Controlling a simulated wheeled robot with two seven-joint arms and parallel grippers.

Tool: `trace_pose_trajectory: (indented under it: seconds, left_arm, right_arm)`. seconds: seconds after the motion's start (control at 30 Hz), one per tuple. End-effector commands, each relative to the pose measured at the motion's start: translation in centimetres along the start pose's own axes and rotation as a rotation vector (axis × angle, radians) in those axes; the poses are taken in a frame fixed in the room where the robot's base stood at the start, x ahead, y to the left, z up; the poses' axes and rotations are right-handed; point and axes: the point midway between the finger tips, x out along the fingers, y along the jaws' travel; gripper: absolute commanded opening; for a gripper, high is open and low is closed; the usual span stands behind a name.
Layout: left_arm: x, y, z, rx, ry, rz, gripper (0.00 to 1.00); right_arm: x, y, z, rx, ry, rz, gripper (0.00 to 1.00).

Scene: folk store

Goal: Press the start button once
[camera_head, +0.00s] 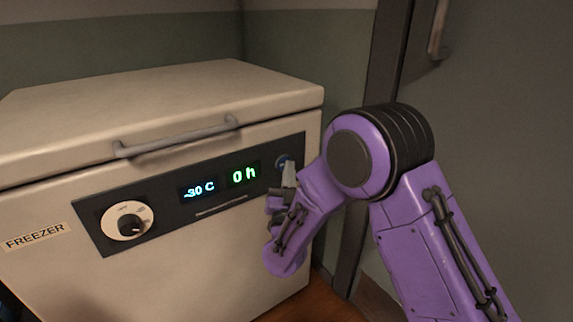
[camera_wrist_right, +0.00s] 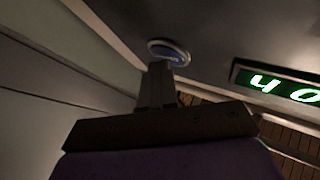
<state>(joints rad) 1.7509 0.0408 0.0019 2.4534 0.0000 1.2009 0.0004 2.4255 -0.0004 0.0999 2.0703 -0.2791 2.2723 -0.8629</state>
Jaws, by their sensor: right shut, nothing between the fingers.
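The start button is a round blue button (camera_head: 282,160) with a pale rim at the right end of the dark control panel (camera_head: 170,205) on the freezer. My right gripper (camera_head: 288,172) is shut and empty, with its fingertips at the button and covering part of it. In the right wrist view the blue button (camera_wrist_right: 170,53) shows just beyond the shut fingertips (camera_wrist_right: 160,68). I cannot tell whether the tips touch it. My left gripper is not in view.
The freezer (camera_head: 150,110) has a closed lid with a bar handle (camera_head: 175,138). A grey door (camera_head: 500,120) stands at the right.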

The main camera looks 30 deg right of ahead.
Motion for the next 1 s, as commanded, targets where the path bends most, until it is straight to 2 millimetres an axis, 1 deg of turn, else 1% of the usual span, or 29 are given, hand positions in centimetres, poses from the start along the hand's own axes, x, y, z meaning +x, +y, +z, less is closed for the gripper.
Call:
trace_pose_trajectory:
  seconds: [0.37,0.67,1.0]
  left_arm:
    - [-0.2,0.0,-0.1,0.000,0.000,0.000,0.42]
    - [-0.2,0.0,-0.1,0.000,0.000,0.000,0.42]
    - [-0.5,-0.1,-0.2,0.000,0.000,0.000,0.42]
  right_arm:
    - [-1.1,0.8,-0.8,-0.001,-0.001,-0.001,0.00]
    - [-1.3,0.9,-0.9,0.000,0.000,0.000,0.00]
    - [-3.5,2.5,-2.5,-0.001,-0.001,-0.002,0.00]
